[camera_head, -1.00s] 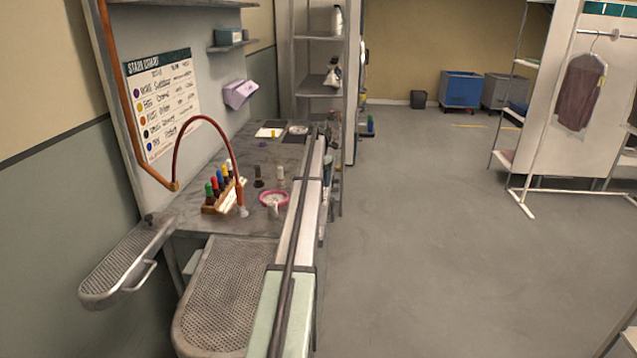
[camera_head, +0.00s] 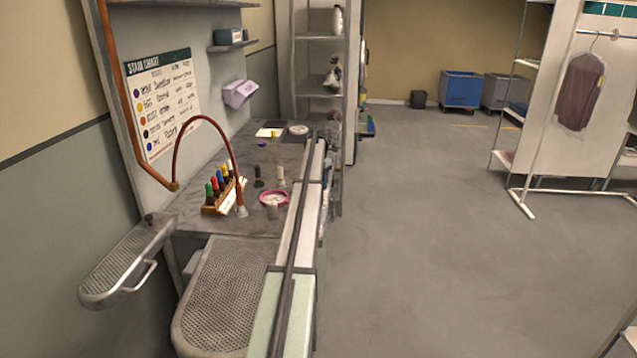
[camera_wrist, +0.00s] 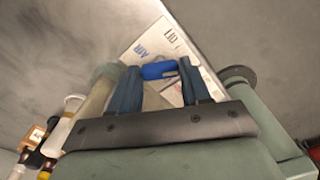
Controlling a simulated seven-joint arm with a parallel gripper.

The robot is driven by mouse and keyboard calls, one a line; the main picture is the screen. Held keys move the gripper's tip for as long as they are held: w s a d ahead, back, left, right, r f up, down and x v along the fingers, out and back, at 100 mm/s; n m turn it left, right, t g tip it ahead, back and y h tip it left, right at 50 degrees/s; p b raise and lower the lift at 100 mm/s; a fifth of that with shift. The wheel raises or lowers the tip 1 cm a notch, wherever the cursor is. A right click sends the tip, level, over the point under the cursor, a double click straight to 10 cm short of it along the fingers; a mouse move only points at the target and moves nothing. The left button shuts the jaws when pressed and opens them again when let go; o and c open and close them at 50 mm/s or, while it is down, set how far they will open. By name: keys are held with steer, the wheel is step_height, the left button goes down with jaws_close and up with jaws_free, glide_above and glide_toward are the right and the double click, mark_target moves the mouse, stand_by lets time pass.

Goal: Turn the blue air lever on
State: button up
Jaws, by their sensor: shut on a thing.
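In the wrist view the blue lever (camera_wrist: 159,71) lies between the dark blue fingertips of my gripper (camera_wrist: 161,76). My gripper is shut on it. The lever sits in front of a pale plate (camera_wrist: 178,42) with the word AIR and other lettering, partly hidden by the fingers. I cannot make out the lever's exact angle. In the head view neither the lever nor my fingertips can be made out.
A worktop (camera_head: 210,218) carries a rack of colour-capped bottles (camera_head: 222,190), a pink dish (camera_head: 273,198) and small bottles. A perforated board (camera_head: 222,300) is in front. In the wrist view, bottles (camera_wrist: 45,150) stand at lower left. Open floor (camera_head: 430,230) lies to the right.

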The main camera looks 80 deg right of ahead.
steer(key=shift+c, duration=0.9)
steer(key=shift+m, duration=0.3)
steer(key=m, duration=1.1)
steer(key=shift+m, duration=0.3)
steer(key=o, duration=1.1)
steer(key=shift+c, duration=0.2)
